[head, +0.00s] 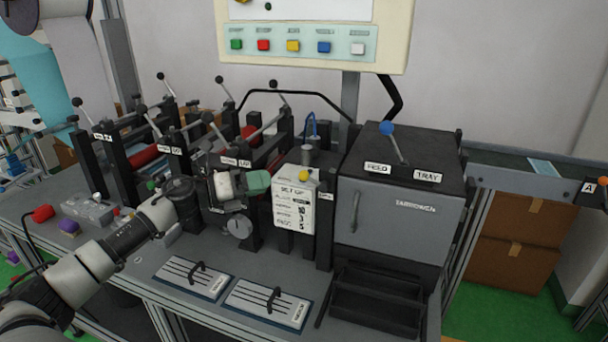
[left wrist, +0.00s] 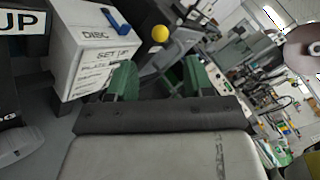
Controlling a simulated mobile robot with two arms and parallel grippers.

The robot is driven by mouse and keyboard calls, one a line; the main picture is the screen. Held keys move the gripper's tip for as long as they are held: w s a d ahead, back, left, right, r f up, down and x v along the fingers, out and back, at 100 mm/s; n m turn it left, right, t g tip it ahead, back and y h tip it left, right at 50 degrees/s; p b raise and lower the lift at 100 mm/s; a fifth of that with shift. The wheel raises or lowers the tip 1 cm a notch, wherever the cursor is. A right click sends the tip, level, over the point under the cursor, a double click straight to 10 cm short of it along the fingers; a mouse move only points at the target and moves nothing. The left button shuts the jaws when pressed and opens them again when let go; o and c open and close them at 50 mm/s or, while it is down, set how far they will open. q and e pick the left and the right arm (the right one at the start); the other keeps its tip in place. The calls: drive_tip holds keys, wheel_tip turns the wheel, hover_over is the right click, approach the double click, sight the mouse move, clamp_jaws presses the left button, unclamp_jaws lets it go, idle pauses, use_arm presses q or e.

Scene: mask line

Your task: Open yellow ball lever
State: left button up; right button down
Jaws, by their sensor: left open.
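The yellow ball lever (head: 304,175) is at the upper right of the white "SET UP" sign in the middle of the machine row. The yellow ball also shows in the left wrist view (left wrist: 160,33), beyond the gap between my fingers. My left gripper (head: 260,181) has green fingers and is just left of the sign, apart from the ball. In the left wrist view the left gripper (left wrist: 157,75) is open and empty, one finger on each side. The lever's rod is mostly hidden in the head view. My right gripper is not in view.
The white sign (head: 293,208) stands close to the fingers. A grey cabinet (head: 395,215) with a blue ball lever (head: 387,128) is to the right. Rollers and black-knobbed levers are to the left. Two handled plates (head: 192,278) lie on the bench in front.

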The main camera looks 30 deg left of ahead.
sight(300, 174)
use_arm(q)
drive_tip(key=p+x, duration=0.4)
drive_tip(key=x, duration=0.5)
drive_tip(key=shift+w+d+r, duration=0.1)
drive_tip(key=shift+w+d, duration=0.05)
drive_tip(key=shift+w, duration=0.05)
drive_tip(key=shift+w+d, duration=0.35)
drive_tip(key=shift+w, duration=0.1)
